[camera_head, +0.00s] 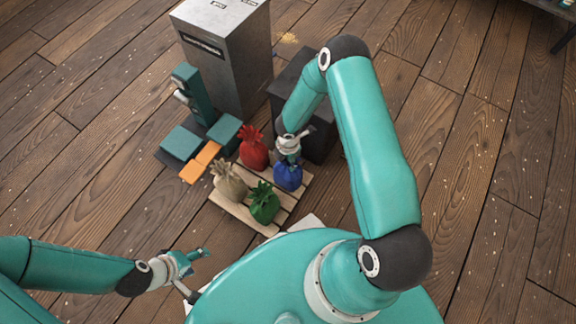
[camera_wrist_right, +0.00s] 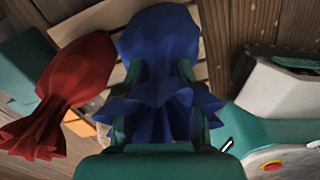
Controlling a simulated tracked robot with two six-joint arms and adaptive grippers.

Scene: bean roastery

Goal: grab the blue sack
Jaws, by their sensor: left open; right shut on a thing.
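The blue sack (camera_head: 288,177) stands at the right corner of a wooden pallet (camera_head: 237,205). My right gripper (camera_head: 288,158) comes down on it from above and is shut on its gathered neck. In the right wrist view the blue sack (camera_wrist_right: 158,40) fills the middle, with the fingers of my right gripper (camera_wrist_right: 160,100) on both sides of its neck. I cannot tell whether the sack is clear of the pallet. My left gripper (camera_head: 203,254) is open and empty, low at the left, apart from the pallet.
A red sack (camera_head: 253,150), a beige sack (camera_head: 229,182) and a green sack (camera_head: 264,203) share the pallet. Behind are a tall grey cabinet (camera_head: 225,60) and a dark box (camera_head: 318,140). A teal device (camera_head: 195,95) stands left. The wooden floor is mostly clear.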

